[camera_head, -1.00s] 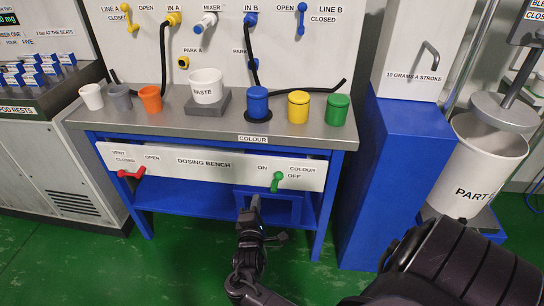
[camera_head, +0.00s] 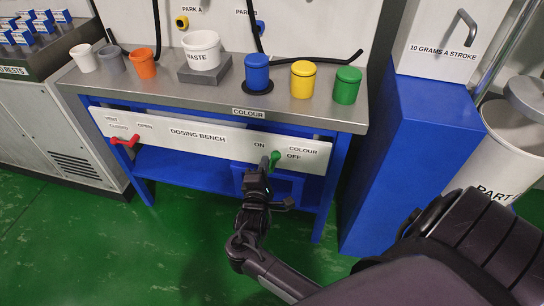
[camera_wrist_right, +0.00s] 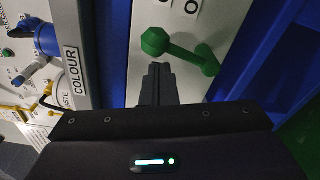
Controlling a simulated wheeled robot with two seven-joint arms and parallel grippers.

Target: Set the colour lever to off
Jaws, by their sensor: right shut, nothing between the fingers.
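The green colour lever (camera_head: 275,158) is on the front panel of the dosing bench, between the ON label (camera_head: 259,145) and the OFF label (camera_head: 294,156). In the head view it slants steeply, its lower end slightly left. My right gripper (camera_head: 264,163) is shut and empty, just left of the lever and partly in front of the panel. In the right wrist view the fingertips (camera_wrist_right: 160,70) are close to the thicker end of the green lever (camera_wrist_right: 154,41), with no clear contact. The left gripper is not in view.
A red vent lever (camera_head: 124,141) is at the panel's left. Blue, yellow and green lidded pots (camera_head: 347,85), a waste tub (camera_head: 202,49) and several cups stand on the bench top (camera_head: 150,91). A blue cabinet (camera_head: 412,150) stands to the right. The green floor in front is clear.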

